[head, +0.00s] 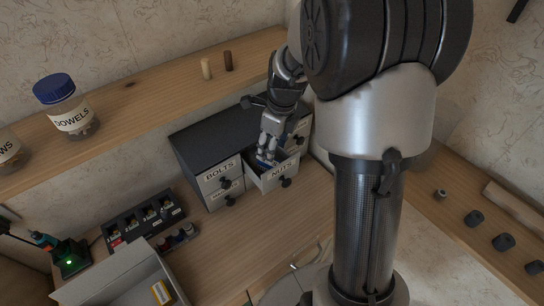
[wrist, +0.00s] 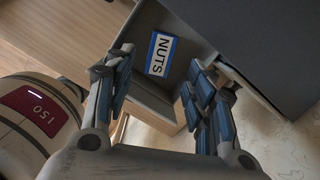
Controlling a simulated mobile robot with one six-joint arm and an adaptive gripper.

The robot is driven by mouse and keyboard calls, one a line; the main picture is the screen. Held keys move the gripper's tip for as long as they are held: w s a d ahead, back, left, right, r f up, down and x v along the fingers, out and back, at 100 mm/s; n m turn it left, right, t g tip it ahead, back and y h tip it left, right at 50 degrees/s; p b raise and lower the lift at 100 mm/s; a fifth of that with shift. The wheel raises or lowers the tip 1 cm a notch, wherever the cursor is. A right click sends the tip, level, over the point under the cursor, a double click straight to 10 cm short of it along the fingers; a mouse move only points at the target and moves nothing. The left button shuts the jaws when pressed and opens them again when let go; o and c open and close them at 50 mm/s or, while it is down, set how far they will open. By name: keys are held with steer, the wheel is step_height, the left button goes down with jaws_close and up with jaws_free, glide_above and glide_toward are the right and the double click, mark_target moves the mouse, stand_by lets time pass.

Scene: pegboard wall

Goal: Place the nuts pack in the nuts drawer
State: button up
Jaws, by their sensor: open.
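The nuts drawer (head: 274,179), labelled NUTS, is pulled out of the dark cabinet in the head view. In the wrist view the nuts pack (wrist: 161,54), with a white NUTS face and blue border, lies inside the drawer (wrist: 150,98). My gripper (head: 268,145) is over the open drawer, pointing down into it. In the wrist view its blue-padded fingers are spread apart, one on each side of the pack, with visible gaps to it. In the head view the fingers mostly hide the inside of the drawer.
The dark cabinet (head: 205,135) also has a closed BOLTS drawer (head: 219,174) and others. A wooden shelf (head: 150,100) above holds a dowels jar (head: 68,110) and two pegs. An open box (head: 118,283) and a black rack (head: 140,217) stand at left on the bench.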

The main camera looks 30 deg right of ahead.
steer(key=s+a+r+n+t, duration=0.1)
steer(key=s+a+r+n, duration=0.6)
steer(key=s+r+n, duration=0.45)
steer(key=s+a+r+n+t+h, duration=0.1)
steer(key=s+a+r+n+t, duration=0.1)
steer(key=s+n, duration=0.9)
steer(key=shift+s+a+r+n, duration=0.35)
steer(key=shift+a+r+n, duration=0.2)
steer(key=shift+n, duration=2.8)
steer(key=shift+f, duration=0.15)
